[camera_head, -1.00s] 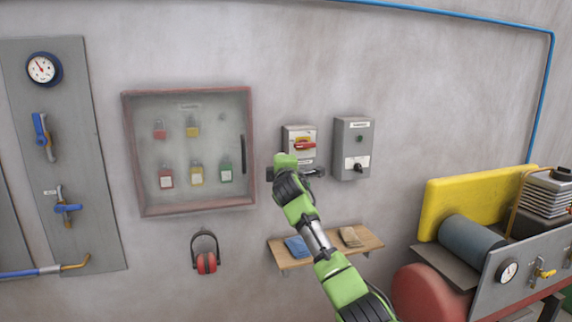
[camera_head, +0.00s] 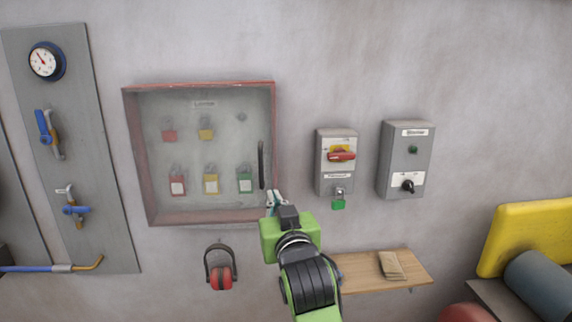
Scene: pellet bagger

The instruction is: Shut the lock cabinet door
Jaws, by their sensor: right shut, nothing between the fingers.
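The lock cabinet (camera_head: 198,218) is on the wall, with a dull red frame and a clear front. Its door has a dark upright handle (camera_head: 261,164) near the right edge. The door lies flat over the frame or nearly so; I cannot tell whether a small gap remains. Red, yellow and green padlocks show inside through the clear front. My right gripper (camera_head: 273,202) is shut and empty at the cabinet's lower right corner, below the handle. I cannot tell whether its fingertips touch the frame. My left gripper is not in view.
Right of the cabinet are a switch box (camera_head: 326,178) with a red and yellow handle, a green padlock (camera_head: 338,204) hanging beneath, and a grey control box (camera_head: 399,160). Bare wall separates cabinet and switch box.

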